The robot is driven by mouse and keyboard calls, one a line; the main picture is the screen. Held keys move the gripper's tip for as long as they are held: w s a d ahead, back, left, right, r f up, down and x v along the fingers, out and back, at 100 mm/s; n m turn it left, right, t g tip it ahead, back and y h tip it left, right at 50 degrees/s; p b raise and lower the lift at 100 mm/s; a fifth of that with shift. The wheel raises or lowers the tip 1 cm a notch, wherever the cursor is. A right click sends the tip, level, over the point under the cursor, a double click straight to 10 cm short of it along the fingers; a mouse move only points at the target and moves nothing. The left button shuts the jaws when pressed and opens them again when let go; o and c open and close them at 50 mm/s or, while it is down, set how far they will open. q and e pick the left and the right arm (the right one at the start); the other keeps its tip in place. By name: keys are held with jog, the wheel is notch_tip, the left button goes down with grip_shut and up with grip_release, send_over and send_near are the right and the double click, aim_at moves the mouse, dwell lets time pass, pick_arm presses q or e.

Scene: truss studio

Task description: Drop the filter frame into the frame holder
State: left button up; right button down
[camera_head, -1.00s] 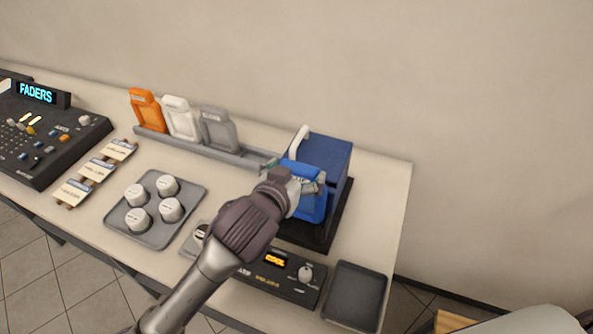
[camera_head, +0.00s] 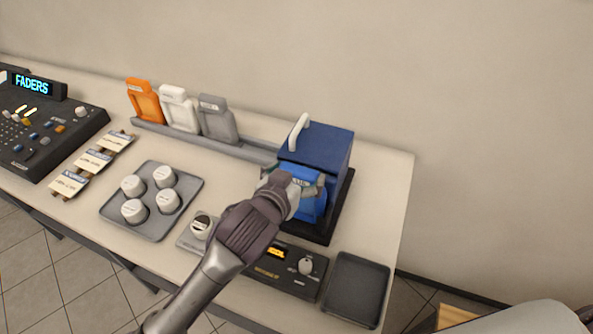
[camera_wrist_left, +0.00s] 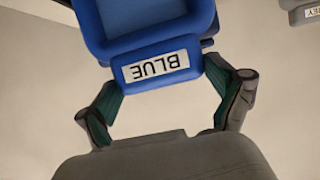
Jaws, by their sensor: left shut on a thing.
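My left gripper (camera_head: 292,186) is shut on the blue filter frame (camera_head: 312,207). In the head view the frame is upright at the front face of a dark blue box with a white handle (camera_head: 320,148), which looks like the frame holder's lamp body. The gripper hides part of the frame, and I cannot tell whether the frame is in a slot. My right gripper is not in view.
Orange (camera_head: 143,101), white (camera_head: 178,110) and grey (camera_head: 217,120) frames stand in a rack at the back. A tray of several white knobs (camera_head: 144,226), a control box (camera_head: 290,270) and an empty dark tray (camera_head: 356,288) lie nearer the front.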

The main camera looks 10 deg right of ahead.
pick_arm(q)
jog(key=o, duration=1.4)
jog(key=shift+o, duration=0.2)
jog(key=v, duration=1.2)
